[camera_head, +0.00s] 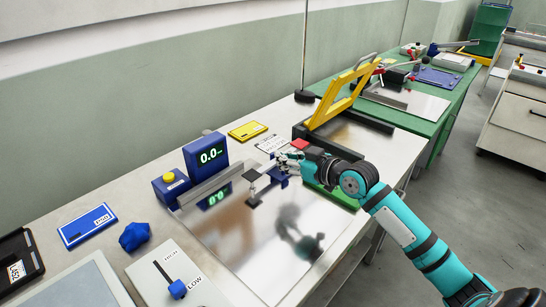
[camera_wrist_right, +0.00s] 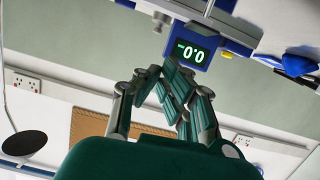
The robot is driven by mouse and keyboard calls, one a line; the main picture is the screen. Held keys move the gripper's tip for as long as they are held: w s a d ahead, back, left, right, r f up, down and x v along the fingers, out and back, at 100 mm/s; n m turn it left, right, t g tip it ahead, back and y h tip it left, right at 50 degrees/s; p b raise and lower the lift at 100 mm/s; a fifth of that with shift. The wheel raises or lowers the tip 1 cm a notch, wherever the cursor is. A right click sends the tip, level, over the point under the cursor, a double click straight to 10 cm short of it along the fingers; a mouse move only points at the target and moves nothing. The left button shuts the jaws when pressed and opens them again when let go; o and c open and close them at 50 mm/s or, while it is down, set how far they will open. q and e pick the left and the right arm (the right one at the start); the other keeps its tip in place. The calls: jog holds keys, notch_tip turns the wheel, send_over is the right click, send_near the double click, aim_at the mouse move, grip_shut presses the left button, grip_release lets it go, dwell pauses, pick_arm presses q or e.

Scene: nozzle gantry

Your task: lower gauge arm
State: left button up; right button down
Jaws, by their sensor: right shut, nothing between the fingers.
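A blue gauge box (camera_head: 206,153) with a green digital readout of 0.0 stands at the back of a shiny metal plate (camera_head: 265,242). It also shows upside down in the right wrist view (camera_wrist_right: 195,50). A grey bar (camera_head: 203,185) runs along its foot. A small dark pad on a thin stem (camera_head: 252,175) and a blue piece (camera_head: 279,172) stand over the plate; I cannot tell for sure which part is the gauge arm. My right gripper (camera_head: 284,160) is shut and empty, close to the blue piece; contact is unclear. Its fingers (camera_wrist_right: 178,88) are together in the wrist view. My left gripper is not in view.
A blue box with a yellow button (camera_head: 171,188) stands left of the gauge. A yellow frame (camera_head: 343,91) is raised at the back right. A lever panel marked LOW (camera_head: 174,272) and a blue faceted block (camera_head: 135,236) lie at front left. The plate's front is clear.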

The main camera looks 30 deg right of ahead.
jog(key=shift+v, duration=2.25)
jog(key=shift+w, duration=0.1)
